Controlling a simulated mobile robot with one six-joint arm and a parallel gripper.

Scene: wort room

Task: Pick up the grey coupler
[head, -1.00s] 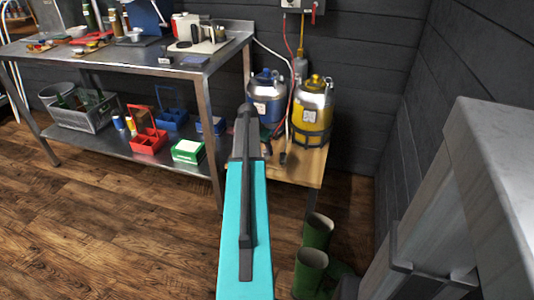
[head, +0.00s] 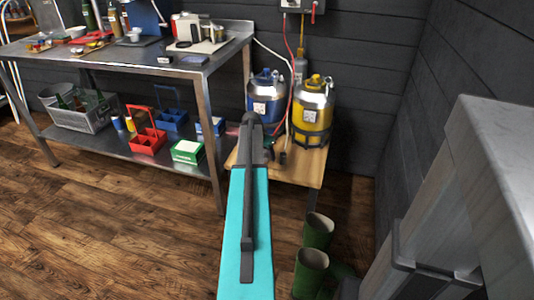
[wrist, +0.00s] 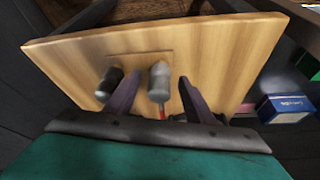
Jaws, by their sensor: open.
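The grey coupler (wrist: 159,78) shows in the wrist view above a wooden table top. It is a light grey rounded body with a red piece at its lower end. My gripper (wrist: 158,75) is open, with one dark finger on each side of it in the picture. I cannot tell how far the fingertips are above it. A second, darker coupler-like piece (wrist: 109,80) lies left of the left finger. In the head view my arm hides the light grey coupler; a dark piece (head: 283,158) shows on the table right of my gripper (head: 249,118).
A blue-topped keg (head: 266,100) and a yellow keg (head: 312,115) stand at the back of the small wooden table (head: 305,172). Hoses hang near them. A steel bench (head: 205,70) is on the left. Green boots (head: 318,232) stand on the floor.

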